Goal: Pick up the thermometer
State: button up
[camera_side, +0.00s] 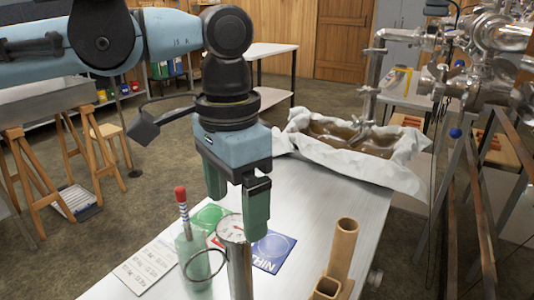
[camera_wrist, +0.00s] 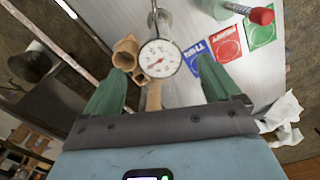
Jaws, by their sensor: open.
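The thermometer shows as a round white dial with a red needle (camera_side: 231,229). In the side view it sits at the top of an upright metal cylinder (camera_side: 240,272), near the table's front. In the wrist view the dial (camera_wrist: 159,57) faces the camera, between my two green fingers and slightly beyond their tips. My gripper (camera_side: 237,212) points down, open and empty, just above the dial. The fingers look apart from the dial on both sides. Any stem of the thermometer is hidden.
A red-capped rod (camera_side: 181,196) stands in a greenish vessel (camera_side: 193,262) close left of the dial. Wooden tubes (camera_side: 343,250) stand to the right. Coloured cards (camera_side: 272,250) and a printed sheet (camera_side: 147,265) lie flat. A cloth-lined basin (camera_side: 350,140) is behind.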

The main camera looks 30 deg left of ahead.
aim_at(223, 227)
jog(key=r, duration=0.1)
jog(key=a+r+n, duration=0.1)
jog(key=r, duration=0.1)
jog(key=shift+s+r, duration=0.15)
jog(key=shift+r, duration=0.1)
jog(key=s+a+n+t+h, duration=0.2)
jog(key=a+n+t+h, duration=0.3)
jog(key=n, duration=0.8)
jog(key=s+a+n+t+h, duration=0.2)
jog(key=s+a+n+h, duration=0.3)
jog(key=n, duration=0.9)
jog(key=shift+n+h, duration=0.4)
jog(key=shift+h, duration=0.3)
jog(key=shift+w+d+f, duration=0.9)
jog(key=shift+d+f, duration=0.2)
jog(key=shift+f, duration=0.2)
jog(key=shift+w+d+f, duration=0.85)
jog(key=shift+d+f, duration=0.25)
jog(key=shift+f, duration=0.15)
jog(key=shift+w+d+f, duration=0.9)
jog(key=shift+d+f, duration=0.2)
jog(key=shift+f, duration=0.2)
jog(key=shift+s+x, duration=0.15)
jog(key=shift+x, duration=0.7)
jog(key=shift+s+x, duration=0.15)
jog(key=shift+x, duration=1.75)
